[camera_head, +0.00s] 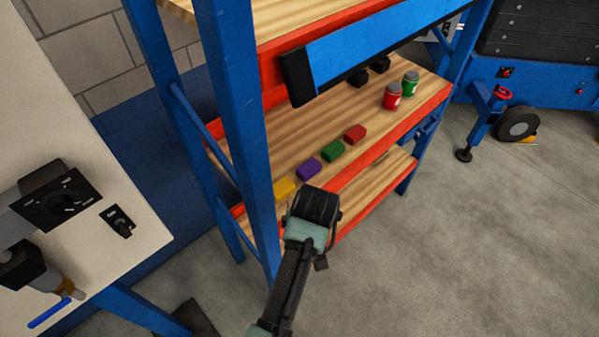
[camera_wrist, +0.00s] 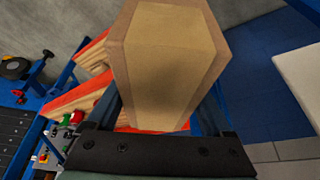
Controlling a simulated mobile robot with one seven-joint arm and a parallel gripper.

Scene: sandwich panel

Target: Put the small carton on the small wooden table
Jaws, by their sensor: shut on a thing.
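The small carton (camera_wrist: 165,60) is a tan-brown box that fills the upper middle of the wrist view. My gripper (camera_head: 316,205) is shut on it, with a dark finger on each side of the box in the wrist view. In the head view my gripper is in front of the shelf rack, and the carton is hidden behind it. I cannot make out a small wooden table in either view.
A pale worktop (camera_head: 90,215) is at left. Grey floor (camera_head: 480,250) is clear at right.

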